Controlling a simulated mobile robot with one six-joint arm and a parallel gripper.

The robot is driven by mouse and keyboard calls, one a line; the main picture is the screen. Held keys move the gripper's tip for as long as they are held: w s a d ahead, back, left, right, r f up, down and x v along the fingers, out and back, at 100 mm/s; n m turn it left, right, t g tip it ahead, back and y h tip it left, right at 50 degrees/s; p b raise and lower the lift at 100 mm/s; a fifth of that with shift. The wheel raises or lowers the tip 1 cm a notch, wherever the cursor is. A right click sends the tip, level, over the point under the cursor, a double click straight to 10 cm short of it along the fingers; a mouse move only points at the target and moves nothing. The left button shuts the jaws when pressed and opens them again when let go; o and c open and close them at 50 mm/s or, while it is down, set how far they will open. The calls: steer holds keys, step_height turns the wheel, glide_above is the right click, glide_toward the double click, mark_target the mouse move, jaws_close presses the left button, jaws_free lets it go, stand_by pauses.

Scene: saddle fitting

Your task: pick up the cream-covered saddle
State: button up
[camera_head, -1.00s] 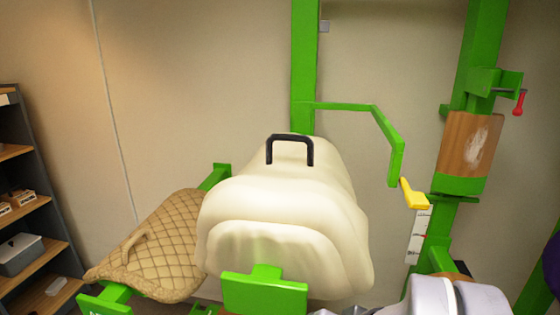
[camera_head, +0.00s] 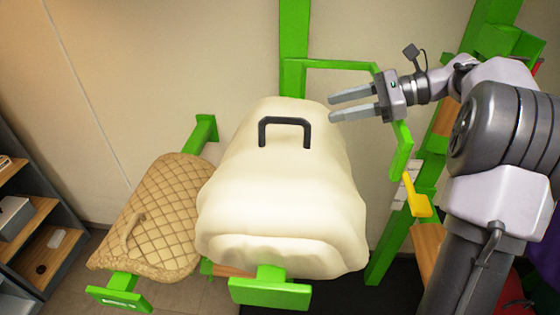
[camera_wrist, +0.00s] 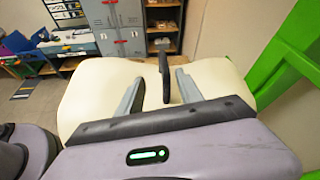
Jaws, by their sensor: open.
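The cream-covered saddle (camera_head: 280,200) rests on a green rack arm in the middle of the head view. A dark handle (camera_head: 284,120) stands up from its top. My gripper (camera_head: 330,107) is open and empty, just right of the handle in the head view, with its fingers pointing left. In the wrist view the cream cover (camera_wrist: 95,95) spreads under my gripper (camera_wrist: 158,80), and the handle (camera_wrist: 164,75) shows edge-on between the lines of the two fingers. I cannot tell whether the fingertips reach past it; in the head view they appear apart from it.
A tan quilted pad (camera_head: 160,215) lies on another green arm at left. A green post and bent bar (camera_head: 335,65) stand behind the saddle, with a yellow lever (camera_head: 416,197) at right. Shelves (camera_head: 25,215) stand at far left.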

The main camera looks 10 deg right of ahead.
mark_target(293, 118)
steer(key=x, duration=0.9)
steer(key=shift+w+d+f+p, duration=0.15)
steer(key=shift+w+f+p, duration=0.05)
steer(key=shift+w+p, duration=0.2)
steer(key=shift+a, duration=0.3)
steer(key=p+x, duration=0.1)
steer(key=x, duration=0.4)
steer(key=shift+w+d+f, duration=0.2)
steer(key=shift+s+d+r, duration=0.1)
steer(key=shift+s+d, duration=0.05)
steer(key=shift+s, duration=0.1)
steer(key=shift+c, duration=0.4)
steer(key=shift+s, duration=0.15)
steer(key=c, duration=0.4)
jaws_close()
